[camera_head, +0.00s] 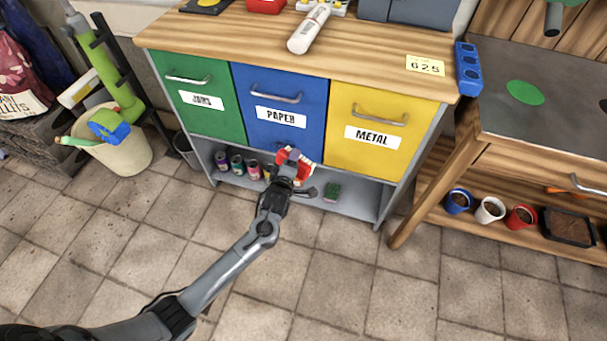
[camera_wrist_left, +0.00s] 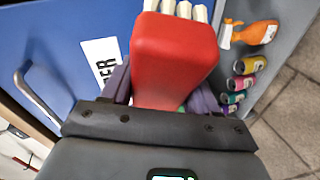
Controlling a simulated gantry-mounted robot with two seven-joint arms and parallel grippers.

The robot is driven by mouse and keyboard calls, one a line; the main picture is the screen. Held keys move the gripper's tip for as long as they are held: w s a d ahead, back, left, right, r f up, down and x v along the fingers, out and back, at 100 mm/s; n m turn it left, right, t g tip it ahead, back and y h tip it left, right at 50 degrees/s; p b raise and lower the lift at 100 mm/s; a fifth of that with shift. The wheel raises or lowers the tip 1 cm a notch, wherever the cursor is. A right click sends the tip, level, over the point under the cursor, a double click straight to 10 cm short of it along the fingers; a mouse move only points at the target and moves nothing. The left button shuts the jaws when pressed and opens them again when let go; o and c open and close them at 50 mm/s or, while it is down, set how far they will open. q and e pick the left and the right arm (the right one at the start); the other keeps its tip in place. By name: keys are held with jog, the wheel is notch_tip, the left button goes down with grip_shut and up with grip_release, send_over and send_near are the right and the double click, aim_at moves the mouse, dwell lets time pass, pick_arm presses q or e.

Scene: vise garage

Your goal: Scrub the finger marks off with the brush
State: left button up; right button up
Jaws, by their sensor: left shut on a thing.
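My left gripper (camera_head: 290,170) is shut on the red brush (camera_head: 304,167), low in front of the blue PAPER drawer (camera_head: 310,100). In the left wrist view the brush (camera_wrist_left: 172,55) is a red block with pale bristles pointing away from the gripper (camera_wrist_left: 160,92). The drawer front (camera_wrist_left: 60,35) fills the left of that view. I cannot tell whether the bristles touch it. No finger marks can be made out; the brush and gripper hide part of the drawer's lower edge. My right gripper is not in view.
Green JARS (camera_head: 215,120) and yellow METAL (camera_head: 355,155) drawers flank the blue one. Below, a shelf holds small cans (camera_head: 237,163), an orange bottle (camera_wrist_left: 255,33) and a green item (camera_head: 332,191). A workbench (camera_head: 430,165) stands right, a bucket (camera_head: 125,155) left. The tiled floor in front is clear.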

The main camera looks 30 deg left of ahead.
aim_at(274, 146)
pick_arm(q)
jog(key=a+f+n+t+y+b, duration=0.1)
jog(key=a+f+n+y+b, duration=0.45)
jog(key=a+f+b, duration=0.65)
jog(key=shift+m+y, duration=0.25)
jog(key=shift+w+r+b, duration=0.3)
jog(key=shift+w+b, duration=0.5)
jog(key=shift+w+r+b, duration=0.35)
jog(key=shift+w+b, duration=0.45)
jog(key=shift+w+r+b, duration=0.3)
jog(key=shift+w+b, duration=0.5)
jog(key=shift+w+b, duration=0.3)
jog(key=shift+w+a+b, duration=0.2)
jog(key=shift+w+b, duration=0.45)
jog(key=shift+d, duration=0.1)
